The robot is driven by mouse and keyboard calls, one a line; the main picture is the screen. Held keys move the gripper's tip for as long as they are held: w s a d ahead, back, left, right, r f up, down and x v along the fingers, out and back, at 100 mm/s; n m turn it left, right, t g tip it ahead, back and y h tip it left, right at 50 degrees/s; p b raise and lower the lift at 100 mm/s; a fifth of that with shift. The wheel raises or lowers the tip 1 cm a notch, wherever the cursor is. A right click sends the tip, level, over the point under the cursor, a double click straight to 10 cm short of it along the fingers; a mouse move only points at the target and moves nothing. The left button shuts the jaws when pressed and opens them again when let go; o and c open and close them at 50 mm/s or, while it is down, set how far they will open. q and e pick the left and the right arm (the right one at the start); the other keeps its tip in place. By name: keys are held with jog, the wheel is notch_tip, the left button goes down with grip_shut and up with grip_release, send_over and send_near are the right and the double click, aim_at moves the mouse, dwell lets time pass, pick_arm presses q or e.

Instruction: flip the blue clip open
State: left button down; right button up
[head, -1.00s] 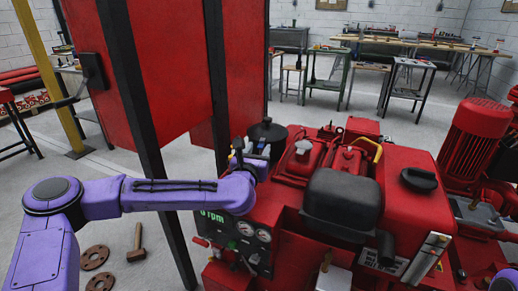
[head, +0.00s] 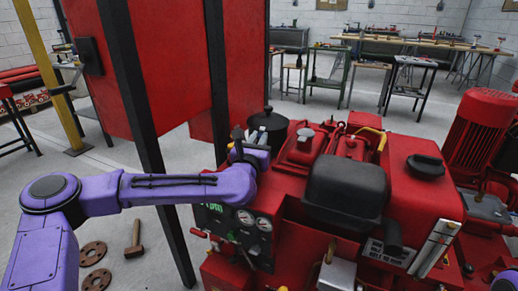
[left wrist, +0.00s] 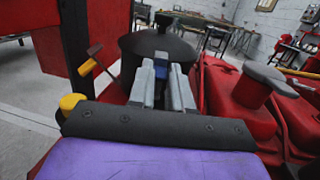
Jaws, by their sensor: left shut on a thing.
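The blue clip (left wrist: 163,67) shows as a small blue piece between the grey fingertips in the left wrist view, against the black lidded canister (left wrist: 158,48). My left gripper (left wrist: 162,80) is shut on it, and the fingers hide most of it. In the head view my left gripper (head: 251,152) is beside the black canister (head: 268,125), at the left end of the red pumpset (head: 410,185). The clip cannot be made out clearly there. My right gripper is not in view.
A gauge panel (head: 240,222) sits below my left forearm. A black post (head: 150,130) and red panel (head: 165,60) stand close behind the arm. A yellow knob (left wrist: 72,102) and a lever (left wrist: 92,60) are left of the fingers. A hammer (head: 135,240) lies on the floor.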

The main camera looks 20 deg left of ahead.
pick_arm(q)
jog(key=shift+s+f, duration=0.1)
jog(key=shift+f, duration=0.15)
jog(key=shift+r, duration=0.2)
jog(key=c, duration=1)
grip_release()
jog(key=shift+c, duration=0.2)
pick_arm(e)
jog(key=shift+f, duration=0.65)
pick_arm(q)
jog(key=shift+r, duration=0.1)
jog(key=s+d+r+p, duration=0.2)
jog(key=s+d+r, duration=0.3)
jog(key=s+r, duration=0.7)
jog(key=shift+s+r, duration=0.4)
jog(key=shift+s, duration=0.15)
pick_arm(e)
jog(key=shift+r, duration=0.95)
